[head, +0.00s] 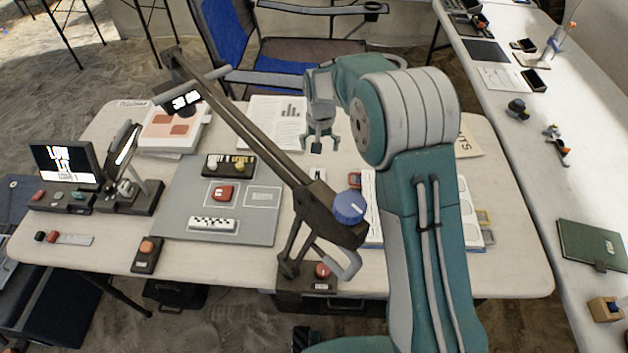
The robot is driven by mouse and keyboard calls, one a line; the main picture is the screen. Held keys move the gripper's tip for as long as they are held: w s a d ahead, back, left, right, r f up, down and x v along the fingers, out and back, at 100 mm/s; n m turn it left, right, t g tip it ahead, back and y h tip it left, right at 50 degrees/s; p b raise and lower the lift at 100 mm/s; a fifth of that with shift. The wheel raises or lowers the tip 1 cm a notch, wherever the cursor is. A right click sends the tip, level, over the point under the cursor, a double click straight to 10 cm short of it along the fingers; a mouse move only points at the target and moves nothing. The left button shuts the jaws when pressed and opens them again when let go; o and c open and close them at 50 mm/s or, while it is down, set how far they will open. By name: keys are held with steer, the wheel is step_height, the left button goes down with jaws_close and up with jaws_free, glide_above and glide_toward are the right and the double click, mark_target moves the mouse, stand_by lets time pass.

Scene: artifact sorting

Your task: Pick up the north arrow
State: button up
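My gripper (321,148) points down over the back middle of the white table (120,240). Its fingers are spread apart with nothing seen between them. A small white piece with a dark mark (318,174) lies below it in the picture, partly hidden by the dark lamp arm. It may be the north arrow, but it is too small to be sure.
A dark jointed lamp arm (250,130) with a blue knob (349,207) crosses the table. A small screen (64,161) stands at the left. Papers (277,115) lie at the back. A blue chair (300,50) stands behind; another white table (540,190) is at the right.

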step_height(320, 180, down, 3)
glide_above(317, 177)
steer(key=f, duration=0.5)
steer(key=shift+s+a+f, duration=0.1)
steer(key=shift+s+f, duration=0.25)
step_height(317, 177, down, 5)
steer(key=shift+f, duration=0.1)
steer(key=shift+c, duration=0.6)
steer(key=c, duration=0.8)
